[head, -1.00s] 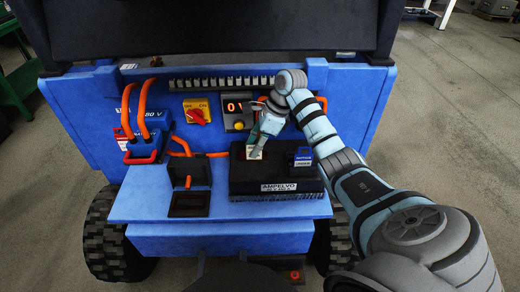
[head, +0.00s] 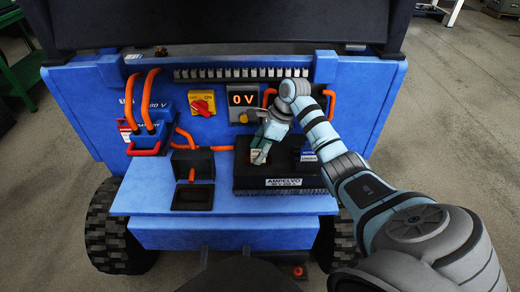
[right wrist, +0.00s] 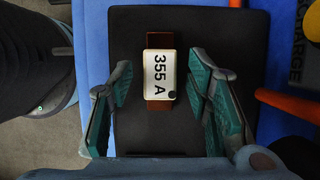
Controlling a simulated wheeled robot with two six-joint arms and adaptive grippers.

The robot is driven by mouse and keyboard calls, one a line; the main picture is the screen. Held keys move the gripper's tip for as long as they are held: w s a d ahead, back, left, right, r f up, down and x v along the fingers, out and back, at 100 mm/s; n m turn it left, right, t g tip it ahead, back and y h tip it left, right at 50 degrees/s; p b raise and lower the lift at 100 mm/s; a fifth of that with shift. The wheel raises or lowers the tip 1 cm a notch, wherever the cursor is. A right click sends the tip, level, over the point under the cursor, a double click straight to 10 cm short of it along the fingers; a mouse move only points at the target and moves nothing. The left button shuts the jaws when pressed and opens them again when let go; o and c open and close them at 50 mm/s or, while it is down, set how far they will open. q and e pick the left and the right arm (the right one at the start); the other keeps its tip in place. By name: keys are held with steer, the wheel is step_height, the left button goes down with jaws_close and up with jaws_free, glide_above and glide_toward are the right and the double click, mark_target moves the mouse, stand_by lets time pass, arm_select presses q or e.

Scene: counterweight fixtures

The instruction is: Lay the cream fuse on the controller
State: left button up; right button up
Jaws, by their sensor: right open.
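The cream fuse (right wrist: 160,73), marked 355 A with brown end tabs, appears to lie flat on the black top of the controller (right wrist: 135,30) in the right wrist view. My right gripper (right wrist: 163,108) is open, with one green-padded finger on each side of the fuse and clear gaps to it. In the head view the black controller (head: 282,183) with its AMPELVO label sits on the blue shelf. My right gripper (head: 262,152) is over its left part and mostly hides the fuse there. My left gripper is not in view.
A blue connector (head: 309,155) stands on the controller's right part. A black holder (head: 192,198) with a raised lid is to the left. Behind are a display (head: 243,100) reading 0 V, a red-yellow switch (head: 202,103) and orange cables (head: 147,100). The shelf's left end is free.

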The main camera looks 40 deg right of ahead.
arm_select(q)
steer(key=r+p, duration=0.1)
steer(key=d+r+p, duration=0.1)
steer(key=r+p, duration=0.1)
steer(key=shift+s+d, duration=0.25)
arm_select(e)
steer(key=v, duration=1.2)
steer(key=shift+r, duration=0.2)
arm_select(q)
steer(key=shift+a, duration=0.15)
